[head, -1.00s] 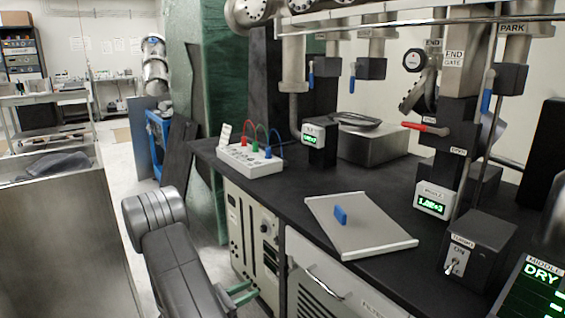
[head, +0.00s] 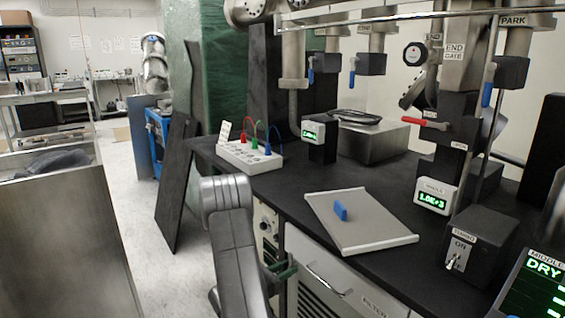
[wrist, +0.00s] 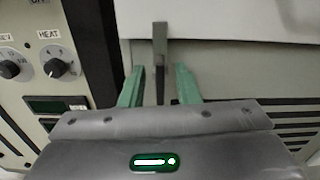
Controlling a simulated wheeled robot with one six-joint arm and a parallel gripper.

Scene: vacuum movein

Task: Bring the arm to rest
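My arm (head: 232,232) is folded in front of the bench, its dark grey links showing at the lower middle of the head view. My gripper (head: 284,270) is low beside the cabinet front, partly hidden by the arm. In the wrist view, the green fingers of my gripper (wrist: 160,86) stand apart with a gap between them. A grey handle (wrist: 160,42) on the pale cabinet front appears between and beyond the fingers. I see nothing gripped.
The black bench (head: 285,190) carries a flat grey plate with a blue knob (head: 341,212), a white block with coloured cables (head: 250,156) and a TURBO switch box (head: 478,245). A metal handle (head: 328,281) juts from the cabinet. Open floor (head: 135,215) lies left.

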